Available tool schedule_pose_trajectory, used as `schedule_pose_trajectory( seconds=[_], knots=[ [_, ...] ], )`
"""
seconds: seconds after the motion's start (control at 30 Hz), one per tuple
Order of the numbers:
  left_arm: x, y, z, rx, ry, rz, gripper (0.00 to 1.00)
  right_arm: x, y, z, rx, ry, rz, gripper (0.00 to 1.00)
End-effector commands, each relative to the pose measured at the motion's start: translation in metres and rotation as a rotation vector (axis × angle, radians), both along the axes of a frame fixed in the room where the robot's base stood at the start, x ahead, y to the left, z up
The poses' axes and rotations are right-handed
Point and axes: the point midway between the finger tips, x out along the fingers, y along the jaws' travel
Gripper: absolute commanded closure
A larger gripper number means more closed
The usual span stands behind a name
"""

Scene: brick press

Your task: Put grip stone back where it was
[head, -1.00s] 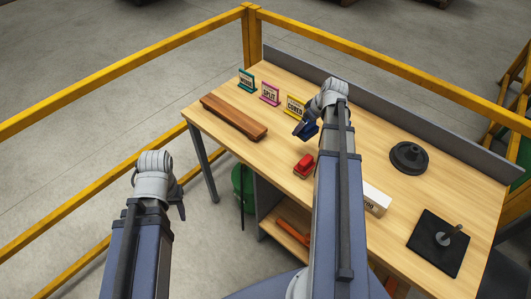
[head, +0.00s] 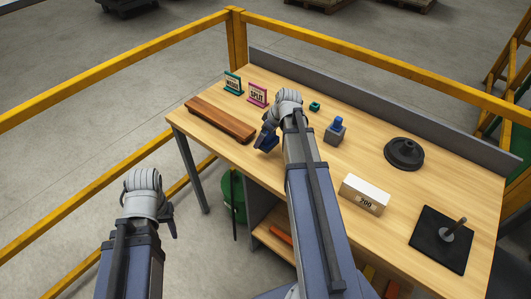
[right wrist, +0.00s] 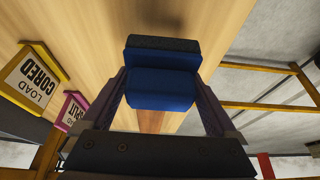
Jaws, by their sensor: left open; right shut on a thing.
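My right gripper (head: 264,145) is shut on a blue block with a dark grey face, apparently the grip stone (right wrist: 160,88). In the right wrist view the block fills the space between the fingers, with its dark face away from the palm. In the head view this gripper is over the table, near the right end of the long brown wooden piece; the gap to the tabletop is hard to judge. My left gripper (head: 171,222) is open and empty, off the table at the lower left.
The brown piece (head: 220,119), a grey cube with a blue top (head: 335,132), a teal ring (head: 314,106), a white block (head: 365,193), a black disc (head: 404,155) and a black plate (head: 430,252) occupy the table.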

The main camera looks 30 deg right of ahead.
Motion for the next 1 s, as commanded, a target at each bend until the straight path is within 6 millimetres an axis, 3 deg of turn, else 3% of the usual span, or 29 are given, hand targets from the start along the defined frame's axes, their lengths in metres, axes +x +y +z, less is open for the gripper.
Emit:
schedule_pose_trajectory(
  seconds=[0.03,0.33,0.6,1.0],
  knots=[
    [0.000,0.000,-0.011,0.000,0.000,0.000,0.50,0.000,0.000,-0.011,0.000,0.000,0.000,0.58],
    [0.000,0.000,-0.017,0.000,0.000,0.000,0.50,0.000,0.000,-0.017,0.000,0.000,0.000,0.58],
    [0.000,0.000,-0.048,0.000,0.000,0.000,0.50,0.000,0.000,-0.048,0.000,0.000,0.000,0.58],
    [0.000,0.000,-0.050,0.000,0.000,0.000,0.50,0.000,0.000,-0.050,0.000,0.000,0.000,0.58]
  ],
)
